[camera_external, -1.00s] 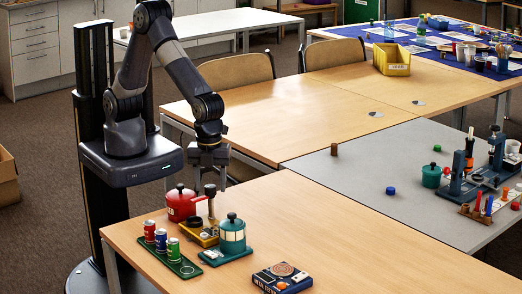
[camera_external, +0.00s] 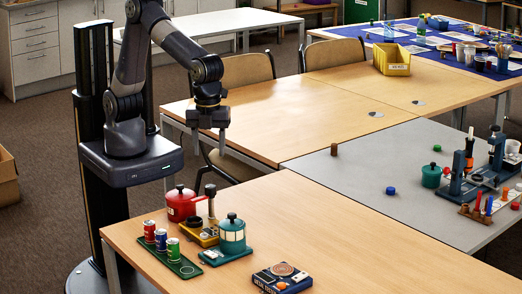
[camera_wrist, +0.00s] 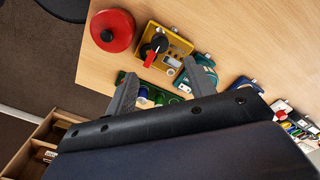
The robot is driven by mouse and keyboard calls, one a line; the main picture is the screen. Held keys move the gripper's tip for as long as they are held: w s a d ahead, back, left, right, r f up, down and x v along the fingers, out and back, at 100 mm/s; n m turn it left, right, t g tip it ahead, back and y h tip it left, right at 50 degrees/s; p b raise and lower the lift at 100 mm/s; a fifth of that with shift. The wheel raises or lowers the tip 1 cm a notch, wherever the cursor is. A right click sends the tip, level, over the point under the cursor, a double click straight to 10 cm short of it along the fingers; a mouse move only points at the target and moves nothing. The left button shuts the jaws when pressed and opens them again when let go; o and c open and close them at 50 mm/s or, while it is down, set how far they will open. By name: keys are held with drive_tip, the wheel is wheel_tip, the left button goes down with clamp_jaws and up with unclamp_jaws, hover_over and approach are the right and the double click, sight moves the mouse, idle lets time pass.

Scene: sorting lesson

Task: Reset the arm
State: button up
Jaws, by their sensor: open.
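My gripper (camera_external: 208,132) hangs above the back left edge of the near wooden table (camera_external: 330,215), pointing down. Its jaws are open with nothing between them. In the wrist view my gripper (camera_wrist: 160,88) shows two grey fingers spread apart. Below it stand a red pot (camera_external: 181,207), a yellow device (camera_external: 207,237) with a dark upright handle, and a teal canister (camera_external: 232,238) on a teal base. The red pot (camera_wrist: 112,31) and the yellow device (camera_wrist: 158,62) also show in the wrist view, apart from the fingers.
A green tray (camera_external: 185,268) holds red, blue and green cans at the table's left edge. A dark box (camera_external: 282,278) lies at the front. A grey table (camera_external: 385,170) on the right bears lab pieces. The near table's right half is clear.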

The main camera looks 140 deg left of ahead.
sight(210, 186)
wheel_tip(210, 186, down, 11)
drive_tip(key=shift+r, duration=0.1)
idle(0.3)
idle(0.5)
drive_tip(key=n, duration=0.4)
drive_tip(key=n+p, duration=0.1)
drive_tip(key=n, duration=0.3)
drive_tip(key=shift+n, duration=0.4)
drive_tip(key=n+p, duration=0.1)
drive_tip(key=n, duration=0.3)
drive_tip(key=shift+n, duration=0.3)
drive_tip(key=n+p, duration=0.1)
drive_tip(key=n, duration=0.3)
drive_tip(key=shift+r, duration=1.35)
